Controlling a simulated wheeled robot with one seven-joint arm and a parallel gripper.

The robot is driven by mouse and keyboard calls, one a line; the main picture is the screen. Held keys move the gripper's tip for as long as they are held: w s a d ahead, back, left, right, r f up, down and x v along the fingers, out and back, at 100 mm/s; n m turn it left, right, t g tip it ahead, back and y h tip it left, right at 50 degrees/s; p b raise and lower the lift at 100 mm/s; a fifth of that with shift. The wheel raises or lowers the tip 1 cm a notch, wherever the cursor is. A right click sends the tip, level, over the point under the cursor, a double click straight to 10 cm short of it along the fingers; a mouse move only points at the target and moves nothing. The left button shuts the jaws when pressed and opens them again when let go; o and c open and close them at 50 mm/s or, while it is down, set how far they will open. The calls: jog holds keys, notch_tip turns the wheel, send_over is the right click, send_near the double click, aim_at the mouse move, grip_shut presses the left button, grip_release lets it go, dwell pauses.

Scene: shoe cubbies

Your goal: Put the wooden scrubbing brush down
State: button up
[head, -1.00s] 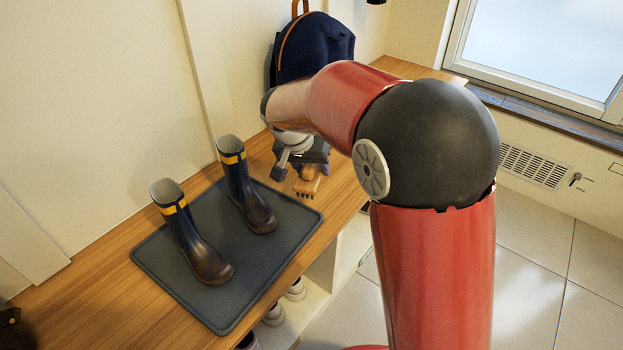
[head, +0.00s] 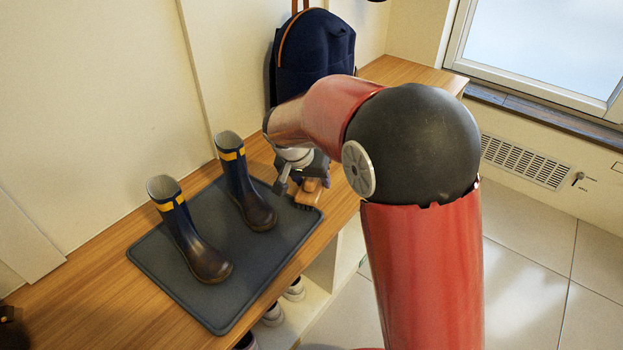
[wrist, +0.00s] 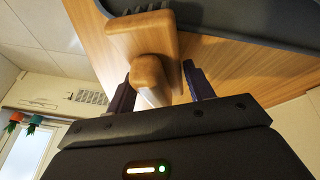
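The wooden scrubbing brush (head: 309,193) is at the far right corner of the dark mat, with its dark bristles facing down. In the wrist view its wooden block (wrist: 140,38) lies near the mat edge, and its rounded handle end (wrist: 150,72) points towards the camera. My gripper (wrist: 158,70) has one finger on each side of the handle. The left finger is close against the wood; a narrow gap seems to show by the right finger. I cannot tell whether the fingers press on the brush, nor whether its bristles fully rest on the surface.
A pair of dark boots with yellow bands (head: 240,185) stands on the mat (head: 215,308). A navy backpack (head: 315,50) stands behind my gripper against the wall. Shoes (head: 274,315) sit in the cubbies below the wooden bench (head: 90,290). Bare bench shows left of the mat.

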jog(key=o, duration=0.3)
jog(key=shift+r, duration=0.1)
jog(key=shift+r+p, duration=0.3)
jog(key=shift+p, duration=0.1)
jog(key=p+v, duration=0.1)
jog(key=v, duration=1.1)
jog(key=shift+r+p, duration=0.2)
jog(key=shift+p, duration=0.15)
jog(key=s+d+r+n+y, duration=0.15)
jog(key=s+d+r, duration=0.25)
jog(key=s+d, duration=0.8)
jog(key=s+d+f+t, duration=0.1)
jog(key=s+d, duration=0.2)
jog(key=s, duration=0.2)
jog(key=s+d+f+n+t+y, duration=0.1)
jog(key=s+d, duration=0.2)
jog(key=s, duration=0.3)
jog(key=shift+s+d+f, duration=0.3)
jog(key=shift+f, duration=0.05)
